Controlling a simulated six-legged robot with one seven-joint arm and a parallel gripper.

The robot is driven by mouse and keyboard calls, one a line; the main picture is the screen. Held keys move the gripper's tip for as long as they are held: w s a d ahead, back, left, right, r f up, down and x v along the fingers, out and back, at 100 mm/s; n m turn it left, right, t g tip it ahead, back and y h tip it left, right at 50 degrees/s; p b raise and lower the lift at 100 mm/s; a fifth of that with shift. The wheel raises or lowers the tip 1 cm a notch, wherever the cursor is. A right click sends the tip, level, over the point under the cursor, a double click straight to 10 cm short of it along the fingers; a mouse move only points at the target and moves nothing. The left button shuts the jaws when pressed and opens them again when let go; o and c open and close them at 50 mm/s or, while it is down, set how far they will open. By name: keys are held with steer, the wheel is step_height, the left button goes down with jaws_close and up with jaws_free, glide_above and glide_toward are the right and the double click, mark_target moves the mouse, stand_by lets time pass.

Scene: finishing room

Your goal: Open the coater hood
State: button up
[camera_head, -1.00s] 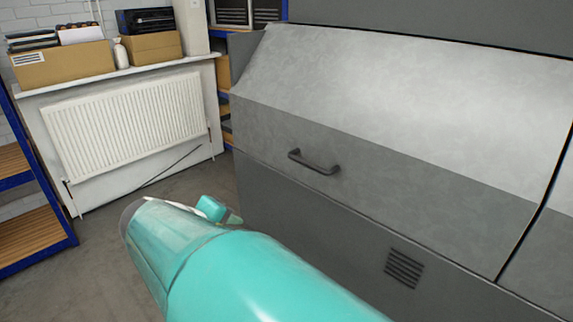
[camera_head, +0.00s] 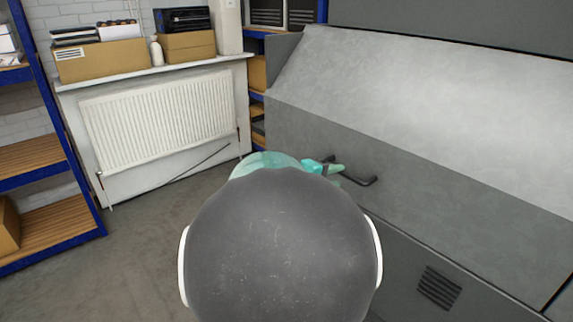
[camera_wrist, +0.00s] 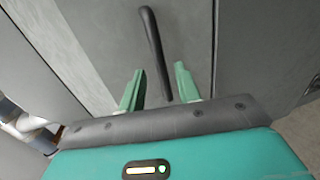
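The coater hood (camera_head: 420,110) is a large grey sloped cover, and it looks closed. Its dark bar handle (camera_head: 363,181) is on the lower front face, partly hidden behind my gripper (camera_head: 334,168). In the wrist view the handle (camera_wrist: 153,42) runs from the top down between the two green fingers of my gripper (camera_wrist: 159,68). The fingers are apart, with a gap on both sides of the handle. I cannot tell how deep the handle sits between them.
A blue-framed shelf (camera_head: 50,170) stands at the left. A white radiator (camera_head: 158,118) is on the back wall, with cardboard boxes (camera_head: 100,60) on the ledge above. The floor (camera_head: 150,230) between shelf and machine is clear. A vent (camera_head: 439,288) is below the hood.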

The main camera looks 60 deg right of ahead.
steer(key=x, duration=0.5)
steer(key=shift+d, duration=0.1)
steer(key=shift+c, duration=0.2)
jaws_close()
